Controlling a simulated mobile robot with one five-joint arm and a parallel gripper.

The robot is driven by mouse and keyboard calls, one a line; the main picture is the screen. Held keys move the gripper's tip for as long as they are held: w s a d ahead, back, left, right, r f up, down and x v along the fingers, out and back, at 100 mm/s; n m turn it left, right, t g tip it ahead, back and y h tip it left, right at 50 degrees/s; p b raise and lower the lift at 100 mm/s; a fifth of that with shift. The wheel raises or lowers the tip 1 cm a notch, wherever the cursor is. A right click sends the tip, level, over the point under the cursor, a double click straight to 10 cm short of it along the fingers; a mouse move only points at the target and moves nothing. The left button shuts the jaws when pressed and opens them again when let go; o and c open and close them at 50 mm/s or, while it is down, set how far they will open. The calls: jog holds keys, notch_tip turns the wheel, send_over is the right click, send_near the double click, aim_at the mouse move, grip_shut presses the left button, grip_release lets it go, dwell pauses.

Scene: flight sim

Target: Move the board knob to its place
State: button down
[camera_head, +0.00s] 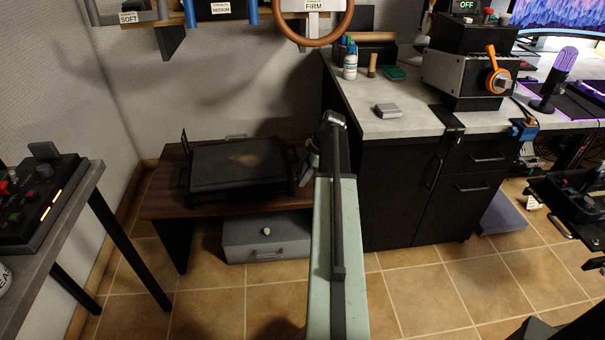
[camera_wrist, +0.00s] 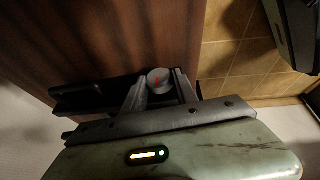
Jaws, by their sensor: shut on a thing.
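In the wrist view my gripper (camera_wrist: 160,92) is shut on the board knob (camera_wrist: 157,77), a small grey round cap with a red mark on its face. The knob sits between the two fingertips, in front of a brown wooden surface. In the head view my arm covers most of the gripper; only a bit of it (camera_head: 308,170) seems to show left of the arm, by the right end of the low brown table (camera_head: 160,207). The knob cannot be made out in that view. A dark control board (camera_head: 35,205) with several knobs and lit strips stands on the left table.
A black griddle-like tray (camera_head: 235,165) lies on the low table, with a grey drawer box (camera_head: 268,240) beneath. A black cabinet (camera_head: 385,190) with a grey worktop stands right of my arm. Another control panel (camera_head: 580,205) is at far right. Tiled floor (camera_head: 430,290) is clear in front.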

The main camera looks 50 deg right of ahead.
jog(key=shift+w+d+g+y, duration=0.3)
jog(key=shift+g+y, duration=0.3)
jog(key=shift+g, duration=0.2)
jog(key=shift+f+m+g+y+b, duration=0.1)
jog(key=shift+m+g+y+b, duration=0.35)
jog(key=shift+g, duration=0.25)
jog(key=c, duration=0.9)
grip_release()
jog(key=shift+c, duration=0.2)
jog(key=p+v, duration=0.7)
jog(key=shift+d+r, duration=0.25)
jog(key=shift+r, duration=0.1)
